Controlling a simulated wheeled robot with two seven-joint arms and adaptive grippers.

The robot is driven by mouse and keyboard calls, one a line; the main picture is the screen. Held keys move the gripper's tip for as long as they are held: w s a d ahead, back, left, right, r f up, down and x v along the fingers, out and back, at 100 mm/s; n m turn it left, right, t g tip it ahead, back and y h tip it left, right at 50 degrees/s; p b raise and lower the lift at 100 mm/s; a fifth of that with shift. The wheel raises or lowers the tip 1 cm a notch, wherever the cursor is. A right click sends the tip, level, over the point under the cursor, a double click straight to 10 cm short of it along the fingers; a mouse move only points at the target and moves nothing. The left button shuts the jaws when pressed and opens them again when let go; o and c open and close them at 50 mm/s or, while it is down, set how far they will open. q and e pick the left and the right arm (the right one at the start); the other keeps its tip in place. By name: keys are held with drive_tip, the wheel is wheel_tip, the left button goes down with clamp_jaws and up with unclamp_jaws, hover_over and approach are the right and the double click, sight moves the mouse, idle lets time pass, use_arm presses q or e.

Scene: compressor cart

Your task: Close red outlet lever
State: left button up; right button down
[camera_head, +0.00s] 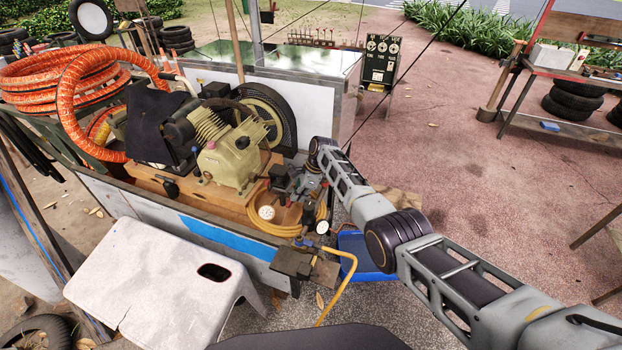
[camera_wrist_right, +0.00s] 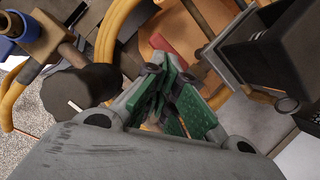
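My right arm enters the head view from the lower right. Its gripper (camera_head: 312,178) reaches down to the fittings at the front right corner of the compressor cart and partly hides them. In the right wrist view, the gripper's green-padded fingers (camera_wrist_right: 168,92) are drawn close together, with no object clearly visible between them. A dull red piece (camera_wrist_right: 167,46), which looks like the red outlet lever, lies just beyond the fingertips. I cannot tell whether they touch it. My left gripper is not in view.
The compressor (camera_head: 228,160) stands on the cart, with a yellow hose (camera_head: 262,222) and a white-faced gauge (camera_head: 266,212) by the fittings. A dark round knob (camera_wrist_right: 80,88) and a black box (camera_wrist_right: 268,48) flank the fingers. A blue bin (camera_head: 362,262) sits below.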

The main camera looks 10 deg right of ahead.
drive_tip(key=d+v, duration=0.1)
drive_tip(key=v, duration=0.9)
drive_tip(key=shift+s, duration=0.2)
drive_tip(key=shift+f, duration=0.25)
idle(0.4)
